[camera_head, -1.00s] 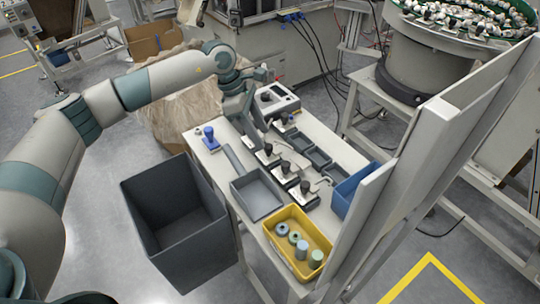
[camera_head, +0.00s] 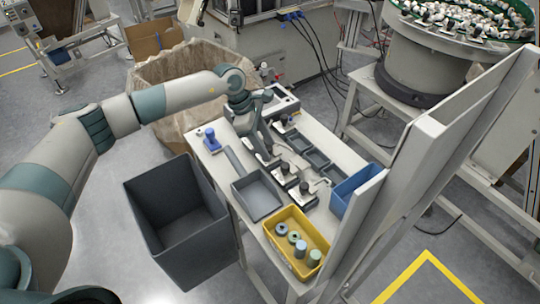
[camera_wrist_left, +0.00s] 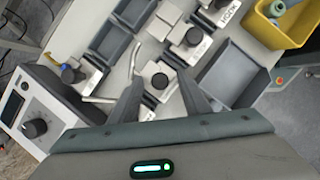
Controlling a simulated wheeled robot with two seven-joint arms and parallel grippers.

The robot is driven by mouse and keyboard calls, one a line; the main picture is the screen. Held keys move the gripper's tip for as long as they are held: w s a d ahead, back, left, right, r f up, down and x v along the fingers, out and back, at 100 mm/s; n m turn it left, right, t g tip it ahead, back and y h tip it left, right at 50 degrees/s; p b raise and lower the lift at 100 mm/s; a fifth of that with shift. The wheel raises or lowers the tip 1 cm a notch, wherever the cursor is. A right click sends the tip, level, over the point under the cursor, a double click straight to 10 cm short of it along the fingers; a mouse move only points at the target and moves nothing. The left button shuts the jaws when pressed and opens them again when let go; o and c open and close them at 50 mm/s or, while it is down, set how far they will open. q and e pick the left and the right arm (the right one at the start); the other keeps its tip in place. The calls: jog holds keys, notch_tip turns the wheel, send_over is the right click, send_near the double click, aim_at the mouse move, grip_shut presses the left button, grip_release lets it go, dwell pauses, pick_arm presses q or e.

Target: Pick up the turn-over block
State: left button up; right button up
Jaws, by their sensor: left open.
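Several small blocks with black knobs and white label plates stand in a row on the bench. I cannot tell by their labels which one is the turn-over block. Two more blocks (camera_head: 285,168) (camera_head: 304,188) stand nearer the yellow bin, and another (camera_head: 287,121) is near the console. My left gripper (camera_head: 268,152) is open, pointing down over the row; its fingers (camera_wrist_left: 160,78) appear either side of the knob, with contact unclear. My right gripper is out of view.
A grey tray (camera_head: 240,187) and a yellow bin (camera_head: 272,240) with several round parts lie near the row. Dark shallow trays (camera_head: 318,158), a blue bin (camera_head: 341,200) and an upright panel (camera_head: 425,160) are to the right. A console (camera_wrist_left: 47,103) and a blue-handled item (camera_head: 211,139) stand nearby.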

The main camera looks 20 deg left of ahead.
pick_arm(q)
jog(key=shift+f, duration=0.1)
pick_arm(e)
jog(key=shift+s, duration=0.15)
pick_arm(q)
grip_shut()
dwell(0.4)
jog(key=shift+w+r+b, duration=0.1)
jog(key=shift+r+b, duration=0.2)
jog(key=shift+r, duration=0.25)
notch_tip(320, 180, up, 8)
jog(key=b, duration=0.2)
jog(key=shift+f+b, duration=0.2)
jog(key=shift+b, duration=0.1)
jog(key=shift+r, duration=0.7)
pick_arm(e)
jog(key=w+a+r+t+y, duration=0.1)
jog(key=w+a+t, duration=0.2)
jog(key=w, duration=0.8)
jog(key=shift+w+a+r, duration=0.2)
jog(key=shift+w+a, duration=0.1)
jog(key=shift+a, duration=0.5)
